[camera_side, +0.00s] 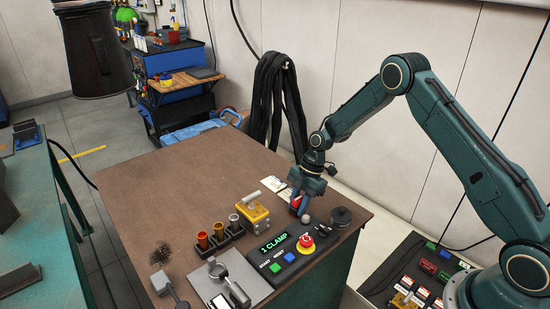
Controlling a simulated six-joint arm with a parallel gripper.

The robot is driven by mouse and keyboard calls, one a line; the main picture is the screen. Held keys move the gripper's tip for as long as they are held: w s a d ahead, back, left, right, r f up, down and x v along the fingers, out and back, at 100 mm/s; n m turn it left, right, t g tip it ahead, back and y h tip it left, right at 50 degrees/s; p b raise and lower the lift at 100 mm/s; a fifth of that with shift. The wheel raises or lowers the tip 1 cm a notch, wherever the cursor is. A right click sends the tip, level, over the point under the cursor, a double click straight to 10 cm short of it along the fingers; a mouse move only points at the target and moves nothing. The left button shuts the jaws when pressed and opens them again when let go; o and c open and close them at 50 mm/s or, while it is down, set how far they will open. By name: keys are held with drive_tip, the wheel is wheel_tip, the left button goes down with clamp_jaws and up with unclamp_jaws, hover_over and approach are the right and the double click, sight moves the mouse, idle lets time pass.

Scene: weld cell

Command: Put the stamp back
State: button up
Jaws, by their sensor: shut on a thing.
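My gripper (305,197) points down over the back right part of the brown table. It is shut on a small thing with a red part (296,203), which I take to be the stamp. The fingers hide most of it, and I cannot tell whether it touches the table. A grey ball-shaped knob (306,219) shows just below the fingers; I cannot tell what it belongs to. A dark round object (341,216) stands to the right of my gripper near the table's right edge. White paper cards (274,184) lie to the left of my gripper.
A control panel (270,262) with a lit display and red stop button (306,241) is in front of my gripper. A yellow clamp (253,212), a rack of cups (220,239) and a grey plate (232,278) stand left of it. The brown table's (170,185) back left is clear.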

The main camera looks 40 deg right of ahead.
drive_tip(key=o, duration=0.5)
drive_tip(key=v, duration=1.2)
drive_tip(key=shift+r, duration=0.15)
idle(0.3)
